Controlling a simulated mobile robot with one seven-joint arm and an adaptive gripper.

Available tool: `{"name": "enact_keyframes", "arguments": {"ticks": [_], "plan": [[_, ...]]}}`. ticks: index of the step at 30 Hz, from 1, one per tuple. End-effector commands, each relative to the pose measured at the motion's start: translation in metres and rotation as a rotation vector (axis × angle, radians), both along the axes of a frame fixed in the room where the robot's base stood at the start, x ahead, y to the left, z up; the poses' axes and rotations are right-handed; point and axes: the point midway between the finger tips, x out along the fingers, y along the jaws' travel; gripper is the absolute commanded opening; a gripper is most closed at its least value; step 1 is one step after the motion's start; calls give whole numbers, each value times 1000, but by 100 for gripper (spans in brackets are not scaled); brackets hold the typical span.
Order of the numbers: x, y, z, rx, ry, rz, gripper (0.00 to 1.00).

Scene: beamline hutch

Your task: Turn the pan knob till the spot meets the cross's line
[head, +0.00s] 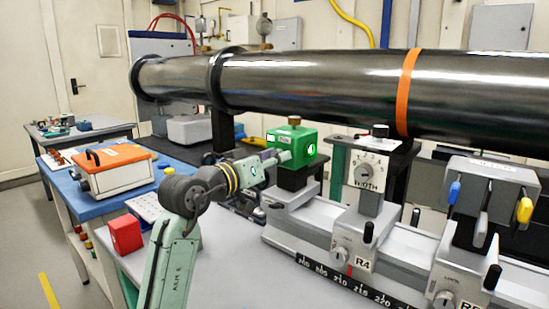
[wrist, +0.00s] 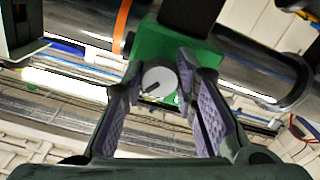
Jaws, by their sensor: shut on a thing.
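A green box (head: 299,145) stands on a dark block on the rail, with a brass knob (head: 295,121) on top. Its face toward the right has a small round window (head: 311,150) with a pale mark; spot and cross are too small to tell apart. In the wrist view, a pale round knob (wrist: 159,79) with a dark pointer line sits against the green box (wrist: 180,45). My gripper (wrist: 168,88) is shut on this knob, its purple pads on either side. In the head view my gripper (head: 279,160) reaches the box's left side and hides that knob.
A large dark pipe (head: 300,85) with an orange band runs behind and above the box. Right on the rail stand a WIDTH unit (head: 367,175), an R4 knob block (head: 352,250) and coloured levers (head: 524,209). A red box (head: 125,235) and an orange-lidded case (head: 112,172) sit left.

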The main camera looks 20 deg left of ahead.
Motion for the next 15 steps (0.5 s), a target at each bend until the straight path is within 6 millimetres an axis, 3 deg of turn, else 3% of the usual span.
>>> {"name": "enact_keyframes", "arguments": {"ticks": [11, 12, 15], "plan": [[0, 1, 0, -32, 11, 2, 0], [0, 1, 0, -32, 11, 2, 28], [0, 1, 0, -32, 11, 2, 35]]}}
